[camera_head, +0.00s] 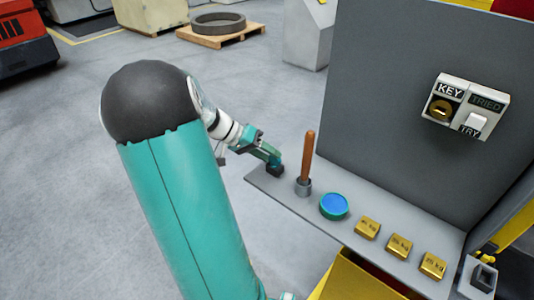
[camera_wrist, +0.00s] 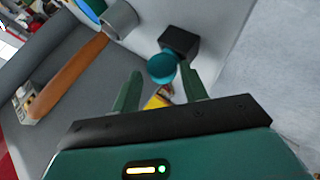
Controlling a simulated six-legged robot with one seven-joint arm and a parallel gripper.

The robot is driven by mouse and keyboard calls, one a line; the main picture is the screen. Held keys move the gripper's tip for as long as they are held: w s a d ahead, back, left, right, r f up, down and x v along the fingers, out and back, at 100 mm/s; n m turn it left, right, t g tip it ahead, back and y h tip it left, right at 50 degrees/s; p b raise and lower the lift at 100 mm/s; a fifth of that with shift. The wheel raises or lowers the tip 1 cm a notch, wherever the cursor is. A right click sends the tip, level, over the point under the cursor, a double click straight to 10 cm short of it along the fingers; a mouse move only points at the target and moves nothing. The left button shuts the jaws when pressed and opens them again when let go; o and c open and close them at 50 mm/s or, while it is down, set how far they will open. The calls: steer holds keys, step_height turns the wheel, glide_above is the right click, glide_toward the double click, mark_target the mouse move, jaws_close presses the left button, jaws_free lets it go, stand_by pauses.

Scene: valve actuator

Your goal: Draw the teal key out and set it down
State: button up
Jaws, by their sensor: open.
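The teal key (camera_wrist: 161,68) shows its round head in the wrist view, in front of a small black block (camera_wrist: 180,43). How deep it sits in the block is hidden. My gripper (camera_wrist: 162,80) is open, with one finger on each side below the key head. I cannot tell whether a finger touches it. In the head view my gripper (camera_head: 270,154) is just above the black block (camera_head: 275,170) at the shelf's left end. The key cannot be told apart from the fingers there. A box marked KEY and TRY (camera_head: 466,106) is on the grey panel.
On the grey shelf (camera_head: 307,207), a brown-handled lever (camera_head: 307,158) stands close right of the block. Further right are a blue round cap (camera_head: 333,206) and brass weights (camera_head: 400,246). The grey panel (camera_head: 400,130) rises behind. Open floor lies left of the shelf.

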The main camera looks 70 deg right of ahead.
steer(key=shift+w+r, duration=0.1)
steer(key=shift+w, duration=0.4)
steer(key=v, duration=1.3)
steer(key=shift+s, duration=0.2)
steer(key=shift+a+r, duration=0.1)
steer(key=shift+r, duration=0.05)
steer(key=w+a+r+n+t, duration=0.1)
steer(key=w+a+n+t, duration=0.35)
steer(key=a, duration=0.65)
steer(key=w+a+r+n+t, duration=0.1)
steer(key=w+a+n+t, duration=0.4)
steer(key=a, duration=0.5)
steer(key=s+a+n+t+y, duration=0.1)
steer(key=a+n, duration=0.4)
steer(key=a, duration=0.6)
steer(key=s+a+n+t+y, duration=0.1)
steer(key=s+a+n+t, duration=0.2)
steer(key=a, duration=0.8)
steer(key=r+n+t, duration=0.1)
steer(key=n+t, duration=0.1)
steer(key=shift+n+y, duration=0.35)
steer(key=shift+y, duration=0.05)
